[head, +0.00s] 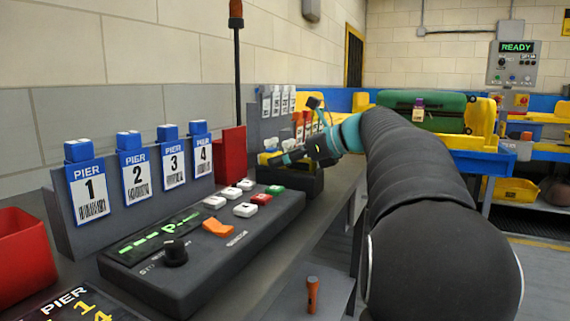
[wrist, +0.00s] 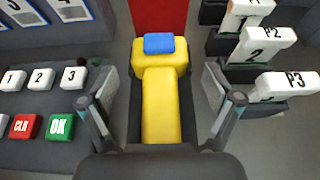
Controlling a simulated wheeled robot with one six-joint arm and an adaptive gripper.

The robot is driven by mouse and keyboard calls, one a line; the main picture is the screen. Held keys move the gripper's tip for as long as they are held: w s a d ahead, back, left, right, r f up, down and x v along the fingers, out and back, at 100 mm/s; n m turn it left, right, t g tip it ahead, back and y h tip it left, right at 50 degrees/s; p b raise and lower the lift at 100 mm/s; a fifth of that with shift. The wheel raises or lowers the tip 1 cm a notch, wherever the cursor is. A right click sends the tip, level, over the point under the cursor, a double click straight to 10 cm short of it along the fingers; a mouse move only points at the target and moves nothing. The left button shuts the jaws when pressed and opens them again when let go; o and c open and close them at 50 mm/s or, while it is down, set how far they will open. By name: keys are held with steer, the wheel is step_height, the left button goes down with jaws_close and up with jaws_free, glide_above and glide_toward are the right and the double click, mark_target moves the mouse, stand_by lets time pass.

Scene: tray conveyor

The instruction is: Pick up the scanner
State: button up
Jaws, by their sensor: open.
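The scanner, a yellow body with a blue block at its far end, lies in a dark holder in the wrist view (wrist: 160,105). In the head view only a little of its yellow (head: 266,158) shows beside my gripper (head: 292,157). In the wrist view my gripper (wrist: 162,101) is open, with one finger on each side of the scanner's yellow handle. Gaps show between the fingers and the handle. The near end of the handle is hidden by my gripper's body.
A keypad console (head: 205,235) with buttons is left of the holder (head: 290,186). PIER cards (head: 135,185) stand behind it. A red box (head: 232,154) is just behind the holder. P2 and P3 tags (wrist: 285,85) stand close on the right. A green suitcase (head: 440,108) sits farther back.

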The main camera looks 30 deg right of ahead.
steer(key=c, duration=1.4)
steer(key=shift+c, duration=0.2)
